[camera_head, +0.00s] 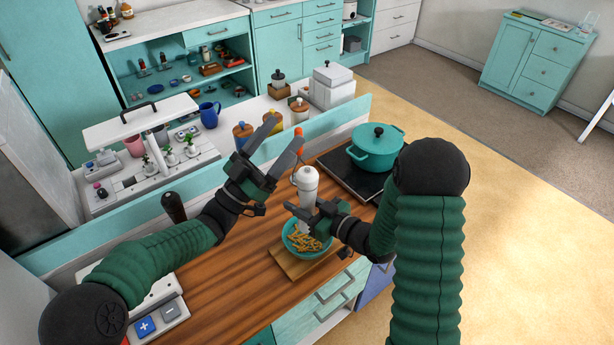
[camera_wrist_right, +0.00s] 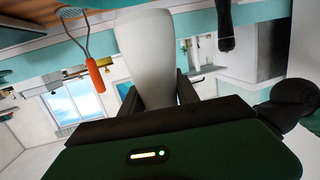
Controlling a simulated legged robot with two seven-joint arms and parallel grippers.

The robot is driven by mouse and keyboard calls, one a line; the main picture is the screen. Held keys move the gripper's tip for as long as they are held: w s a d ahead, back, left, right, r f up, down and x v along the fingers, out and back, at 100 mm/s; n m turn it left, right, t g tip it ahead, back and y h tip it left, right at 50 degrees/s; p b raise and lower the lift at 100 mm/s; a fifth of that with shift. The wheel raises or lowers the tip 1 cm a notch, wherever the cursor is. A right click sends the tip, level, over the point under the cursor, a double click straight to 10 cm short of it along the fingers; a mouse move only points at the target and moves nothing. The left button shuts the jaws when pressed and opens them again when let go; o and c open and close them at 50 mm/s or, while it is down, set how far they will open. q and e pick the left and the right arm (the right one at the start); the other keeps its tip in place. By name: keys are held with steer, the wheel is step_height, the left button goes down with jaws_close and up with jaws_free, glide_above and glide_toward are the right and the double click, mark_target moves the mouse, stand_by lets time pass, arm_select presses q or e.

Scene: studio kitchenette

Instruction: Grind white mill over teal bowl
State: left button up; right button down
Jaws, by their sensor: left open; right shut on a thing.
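The white mill (camera_head: 306,184) stands upright in my right gripper (camera_head: 308,215), which is shut on its body. In the right wrist view the mill (camera_wrist_right: 150,50) fills the space between the two fingers (camera_wrist_right: 158,92). The teal bowl (camera_head: 290,240) holds orange-brown strips and sits below the mill on a wooden board (camera_head: 290,265). The mill's lower end is partly hidden by my gripper, over or just behind the bowl. My left gripper (camera_head: 285,135) is open and empty, up and to the left of the mill, its fingers pointing up and right.
A teal pot (camera_head: 376,150) stands on the black cooktop (camera_head: 340,172) to the right. A tool with an orange handle (camera_head: 299,145) is behind the mill; it also shows in the wrist view (camera_wrist_right: 95,75). A scale (camera_head: 165,315) lies front left. The wooden counter (camera_head: 220,285) is clear at centre left.

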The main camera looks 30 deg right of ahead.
arm_select(q)
steer(key=s+d+n+t+y, duration=0.1)
steer(key=d+n+t+y, duration=0.1)
steer(key=n+t+y, duration=0.75)
steer(key=t+y, duration=0.2)
steer(key=y, duration=0.3)
glide_toward(310, 170)
step_height(310, 170, down, 3)
steer(key=w, duration=0.1)
steer(key=shift+m+h, duration=0.25)
steer(key=x, duration=1.2)
steer(key=shift+s+r, duration=0.1)
steer(key=shift+s, duration=0.05)
steer(key=c, duration=1.4)
